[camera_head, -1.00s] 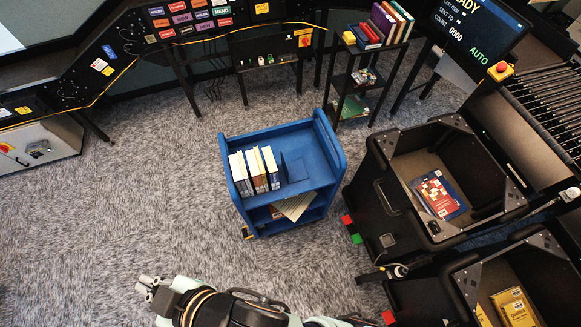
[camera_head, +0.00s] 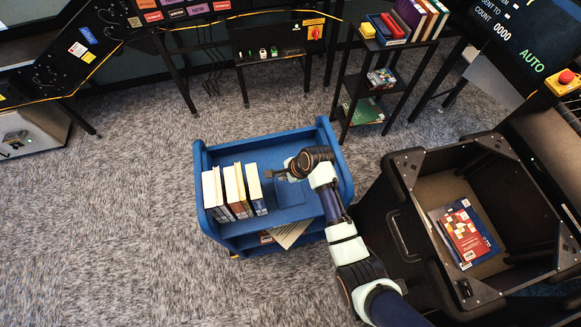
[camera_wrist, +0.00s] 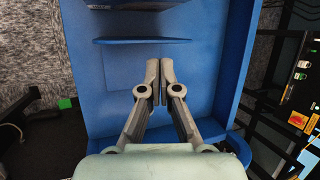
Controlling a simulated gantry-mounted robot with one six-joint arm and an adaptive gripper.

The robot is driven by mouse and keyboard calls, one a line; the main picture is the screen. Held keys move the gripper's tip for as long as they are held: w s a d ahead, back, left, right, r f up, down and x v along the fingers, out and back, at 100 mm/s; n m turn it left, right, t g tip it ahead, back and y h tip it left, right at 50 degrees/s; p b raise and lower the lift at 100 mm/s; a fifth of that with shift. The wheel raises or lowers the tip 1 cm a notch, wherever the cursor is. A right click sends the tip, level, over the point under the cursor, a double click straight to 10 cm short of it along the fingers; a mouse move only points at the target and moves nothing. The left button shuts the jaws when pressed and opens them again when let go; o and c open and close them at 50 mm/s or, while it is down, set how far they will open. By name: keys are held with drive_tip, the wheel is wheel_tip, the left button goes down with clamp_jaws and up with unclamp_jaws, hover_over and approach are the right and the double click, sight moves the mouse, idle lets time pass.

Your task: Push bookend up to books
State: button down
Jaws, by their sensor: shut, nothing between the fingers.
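The blue bookend (camera_head: 290,197) stands on the top shelf of the blue cart (camera_head: 325,150), to the right of the books (camera_head: 236,190). In the wrist view its upright plate (camera_wrist: 140,41) shows nearly edge-on, with its flat base on the near side. A gap separates the books from the bookend. My gripper (camera_head: 271,175) is over the shelf, pointing down; in the wrist view its fingers (camera_wrist: 160,80) are together and empty. The fingertips are on the base side of the upright, apart from it in the picture; their height is hard to judge.
The cart's raised end panels bound the shelf. A black bin (camera_head: 405,225) with books inside stands close on the right, beside my arm. A black rack (camera_head: 350,85) with books is behind. Carpet to the left is clear.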

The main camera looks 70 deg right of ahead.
drive_tip(key=f, duration=0.1)
drive_tip(key=b, duration=1.3)
approach(279, 191)
drive_tip(key=shift+m, duration=0.3)
drive_tip(key=x, duration=0.4)
drive_tip(key=shift+s+d+f, duration=0.25)
drive_tip(key=shift+d, duration=0.15)
drive_tip(key=shift+r, duration=0.1)
drive_tip(key=shift+f, duration=0.95)
drive_tip(key=shift+r+p, duration=0.25)
drive_tip(key=shift+p, duration=0.2)
drive_tip(key=shift+w+a+p, duration=0.2)
drive_tip(key=shift+w+a, duration=0.1)
drive_tip(key=shift+w, duration=0.25)
drive_tip(key=shift+w+a+p, duration=0.15)
drive_tip(key=shift+w+a, duration=0.2)
drive_tip(key=shift+w, duration=0.2)
drive_tip(key=shift+w+a, duration=0.2)
drive_tip(key=shift+w, duration=0.05)
